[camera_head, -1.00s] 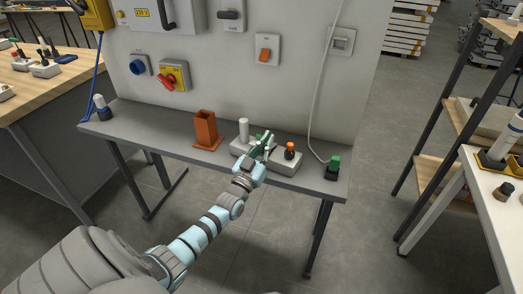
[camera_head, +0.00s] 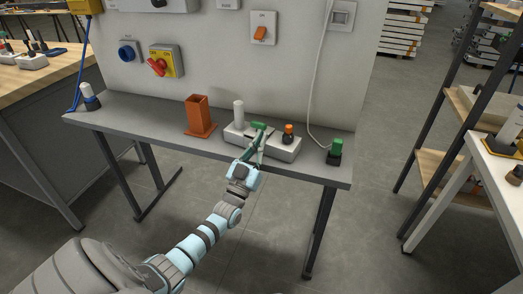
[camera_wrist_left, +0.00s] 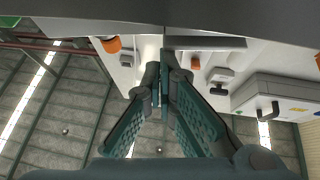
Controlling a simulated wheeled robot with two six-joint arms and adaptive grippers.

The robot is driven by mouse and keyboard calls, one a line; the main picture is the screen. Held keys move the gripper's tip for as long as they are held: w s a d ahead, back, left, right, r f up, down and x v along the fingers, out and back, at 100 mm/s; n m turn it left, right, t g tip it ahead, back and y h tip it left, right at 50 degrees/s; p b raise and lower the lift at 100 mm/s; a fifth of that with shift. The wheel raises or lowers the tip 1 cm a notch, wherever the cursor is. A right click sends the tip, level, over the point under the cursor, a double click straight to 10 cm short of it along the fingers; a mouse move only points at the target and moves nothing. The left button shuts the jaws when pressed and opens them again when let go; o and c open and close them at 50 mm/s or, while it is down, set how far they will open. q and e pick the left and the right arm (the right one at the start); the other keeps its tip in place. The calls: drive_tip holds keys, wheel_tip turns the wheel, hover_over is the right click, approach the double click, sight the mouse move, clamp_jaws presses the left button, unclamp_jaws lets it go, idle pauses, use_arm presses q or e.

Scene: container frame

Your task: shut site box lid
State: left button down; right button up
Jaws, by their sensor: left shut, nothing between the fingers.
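The grey site box (camera_head: 160,4) with a dark handle is on the wall panel, mostly cut off by the top edge of the head view. In the left wrist view a grey box with a dark handle and coloured labels (camera_wrist_left: 283,93) shows at the right; I cannot tell how far its lid stands open. My left gripper (camera_head: 257,146) is at the front edge of the bench, well below the box, in front of a pale block. In the left wrist view the gripper (camera_wrist_left: 164,68) is shut and empty. My right gripper is not in view.
The grey bench (camera_head: 110,113) holds an orange holder (camera_head: 198,116), a pale block (camera_head: 284,151) with upright items, and a green-topped item (camera_head: 336,149). A red-and-yellow switch (camera_head: 162,63) and an orange rocker switch (camera_head: 261,32) are on the panel. A white cable hangs down it.

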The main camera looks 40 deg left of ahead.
use_arm(q)
drive_tip(key=shift+s+f+b, duration=0.1)
drive_tip(key=shift+f+b, duration=0.25)
drive_tip(key=shift+f, duration=0.45)
drive_tip(key=shift+s+d+r, duration=0.1)
drive_tip(key=shift+s, duration=0.05)
drive_tip(key=shift+r+p, duration=0.35)
drive_tip(key=shift+p, duration=0.2)
drive_tip(key=r+p+v, duration=0.1)
drive_tip(key=p+v, duration=0.2)
drive_tip(key=v, duration=0.5)
drive_tip(key=shift+s, duration=0.4)
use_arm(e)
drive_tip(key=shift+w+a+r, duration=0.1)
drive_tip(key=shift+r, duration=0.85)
